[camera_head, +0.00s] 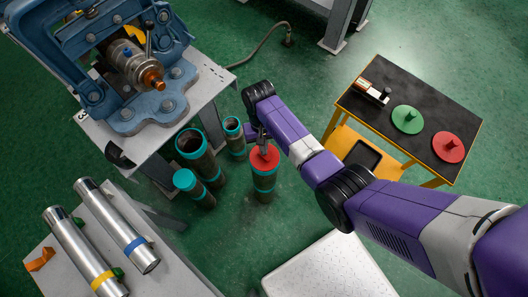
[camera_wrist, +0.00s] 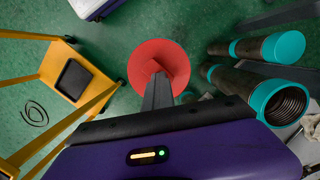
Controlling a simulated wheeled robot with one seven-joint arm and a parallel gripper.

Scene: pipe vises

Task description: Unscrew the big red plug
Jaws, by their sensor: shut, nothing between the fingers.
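A red plug (camera_head: 265,157) with a wide round top sits on an upright dark pipe with a teal collar (camera_head: 264,180) on the floor. My gripper (camera_head: 263,142) is right over this plug, pointing down. In the wrist view the red disc (camera_wrist: 146,52) fills the area beyond my fingertips (camera_wrist: 158,80). The fingers are shut together and appear empty. A second red plug (camera_head: 448,147), with a knob, lies on the cart at the right.
Several teal-collared pipes (camera_head: 196,150) stand close left of the plugged pipe. A blue vise (camera_head: 130,70) is on a bench at upper left. Metal tubes (camera_head: 117,228) lie on a lower-left table. The yellow-framed cart (camera_head: 455,105) also holds a green plug (camera_head: 407,119).

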